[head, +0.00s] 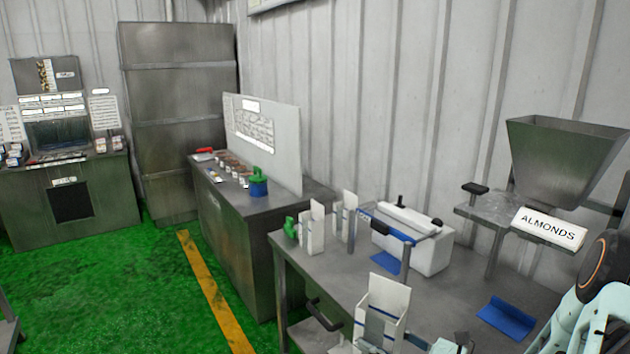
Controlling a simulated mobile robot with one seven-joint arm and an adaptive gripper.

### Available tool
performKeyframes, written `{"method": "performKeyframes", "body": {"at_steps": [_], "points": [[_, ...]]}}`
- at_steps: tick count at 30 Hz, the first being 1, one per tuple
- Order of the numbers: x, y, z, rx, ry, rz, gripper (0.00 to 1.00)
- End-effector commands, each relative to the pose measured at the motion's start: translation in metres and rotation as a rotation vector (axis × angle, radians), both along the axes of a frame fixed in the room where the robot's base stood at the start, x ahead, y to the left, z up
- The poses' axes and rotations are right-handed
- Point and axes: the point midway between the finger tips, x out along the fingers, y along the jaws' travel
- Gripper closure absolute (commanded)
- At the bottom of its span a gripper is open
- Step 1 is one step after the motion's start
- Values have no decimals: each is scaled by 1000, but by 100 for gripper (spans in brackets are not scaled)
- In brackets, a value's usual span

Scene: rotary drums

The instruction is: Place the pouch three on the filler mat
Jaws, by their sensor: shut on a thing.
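My gripper (418,341) shows only in part at the bottom edge of the head view, low over the near table. It is shut at the side of a grey pouch (376,327), which stands in or just in front of a white upright holder (388,295). I take this pouch for pouch three; no label on it is readable. The fingertips are too small and cut off to see their exact contact. The filler mat (507,318) is a blue mat lying on the table below the hopper, to the right of my gripper. Its visible top is bare.
A steel hopper (565,160) with an ALMONDS sign (549,229) stands over the mat's right side. A white sealer (410,240) with a blue mat (388,262) stands behind. Two more white holders (313,228) (345,217) and a green item (290,228) stand at the table's far left end.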

Motion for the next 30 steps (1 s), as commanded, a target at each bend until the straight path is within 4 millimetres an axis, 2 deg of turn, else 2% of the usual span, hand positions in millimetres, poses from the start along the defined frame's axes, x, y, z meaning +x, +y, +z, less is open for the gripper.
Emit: {"method": "performKeyframes", "body": {"at_steps": [1, 3, 10, 16, 24, 30], "points": [[0, 0, 12, 1, 0, 0, 82], [0, 0, 16, 0, -1, 0, 82], [0, 2, 20, 2, 0, -19, 82], [4, 6, 24, 3, 4, -163, 82], [2, 3, 20, 3, 5, -384, 82], [-1, 0, 17, 1, 0, -450, 82]]}}
